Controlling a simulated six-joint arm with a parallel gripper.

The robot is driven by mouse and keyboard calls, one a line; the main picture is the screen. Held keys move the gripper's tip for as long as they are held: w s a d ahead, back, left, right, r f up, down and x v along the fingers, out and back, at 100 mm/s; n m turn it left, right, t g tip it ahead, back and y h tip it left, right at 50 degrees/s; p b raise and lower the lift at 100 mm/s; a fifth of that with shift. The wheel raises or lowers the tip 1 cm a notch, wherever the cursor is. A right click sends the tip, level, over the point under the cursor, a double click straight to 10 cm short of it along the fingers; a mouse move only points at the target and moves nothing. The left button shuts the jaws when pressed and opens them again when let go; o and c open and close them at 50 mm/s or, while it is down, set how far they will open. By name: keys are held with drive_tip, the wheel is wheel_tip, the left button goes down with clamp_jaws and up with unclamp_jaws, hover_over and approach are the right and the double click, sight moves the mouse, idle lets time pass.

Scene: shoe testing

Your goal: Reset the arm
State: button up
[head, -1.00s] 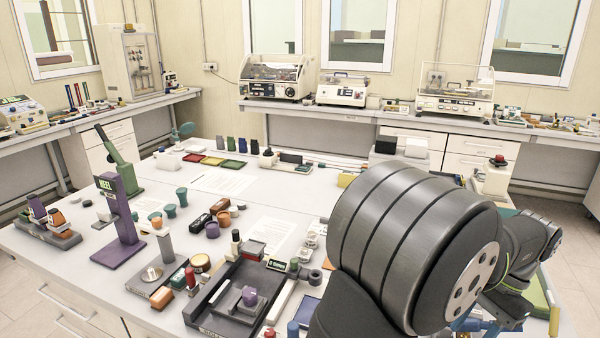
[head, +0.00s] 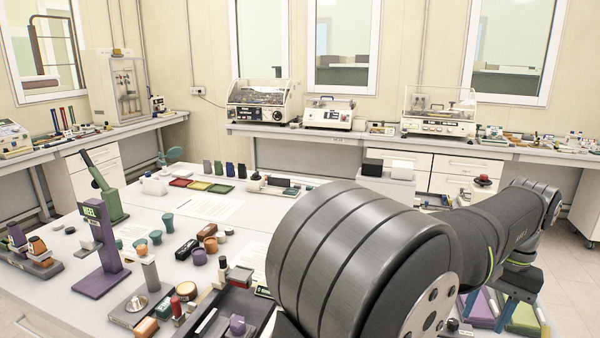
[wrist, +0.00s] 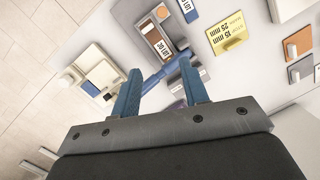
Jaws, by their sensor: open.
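My gripper (wrist: 160,84) is open in the wrist view, its two blue fingers apart with nothing held between them. A blue object lies beyond the fingertips, below them. In the head view my gripper (head: 492,308) shows at the lower right, its blue fingers pointing down over the table's right side. My arm stretches from the lower middle to the right and hides part of the table.
Purple heel stand (head: 101,250), green press (head: 108,188) and several small parts crowd the table's left and middle. White paper sheets (head: 202,206) lie farther back.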

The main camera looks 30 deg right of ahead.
drive_tip(key=n, duration=0.1)
drive_tip(key=n+h, duration=0.1)
drive_tip(key=n, duration=0.1)
drive_tip(key=shift+a+r+n+h, duration=0.15)
drive_tip(key=shift+a+n+h, duration=0.1)
drive_tip(key=shift+n+h, duration=0.15)
drive_tip(key=shift+w, duration=0.1)
drive_tip(key=c, duration=0.3)
drive_tip(key=w+f+g, duration=0.1)
drive_tip(key=f, duration=0.1)
drive_tip(key=w+a+f+n+g+y, duration=0.1)
drive_tip(key=w+f, duration=0.1)
drive_tip(key=w+f+n+g+y, duration=0.1)
drive_tip(key=w+f, duration=0.1)
drive_tip(key=shift+w+a+f, duration=0.1)
drive_tip(key=shift+a+f, duration=0.3)
clamp_jaws()
drive_tip(key=x, duration=1)
drive_tip(key=shift+a+r, duration=0.15)
